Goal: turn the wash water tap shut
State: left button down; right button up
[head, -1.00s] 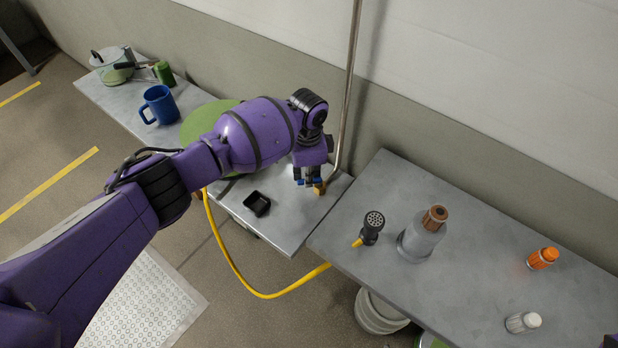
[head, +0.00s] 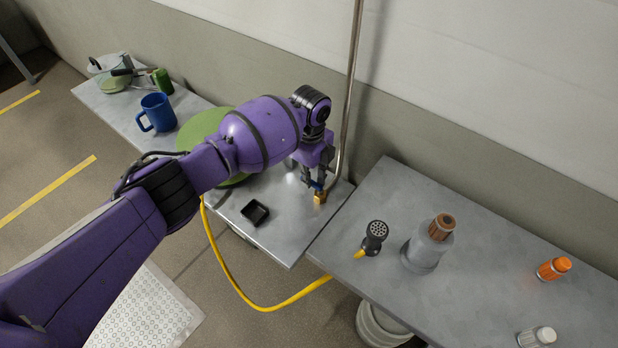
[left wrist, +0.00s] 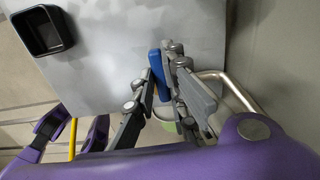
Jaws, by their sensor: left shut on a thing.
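The wash water tap shows as a brass body (head: 320,198) at the foot of a bent metal pipe (head: 349,110), by the right end of the left table. Its blue handle (left wrist: 158,75) shows between the fingers in the left wrist view. My left gripper (head: 314,185) reaches down to the tap from above and is shut on the blue handle. My right gripper is not in view.
A small black tray (head: 255,213) lies on the left table (head: 285,235), near a green disc (head: 200,128) and a blue mug (head: 157,112). A yellow hose (head: 255,303) runs to a black spray head (head: 375,237) on the right table (head: 395,195).

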pick_arm(q)
jog(key=shift+m, duration=0.3)
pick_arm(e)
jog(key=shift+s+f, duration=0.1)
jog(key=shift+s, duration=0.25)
pick_arm(q)
jog(key=c, duration=1.8)
grip_release()
jog(key=shift+o, duration=0.2)
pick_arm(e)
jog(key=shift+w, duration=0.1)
pick_arm(q)
notch_tip(320, 180, up, 12)
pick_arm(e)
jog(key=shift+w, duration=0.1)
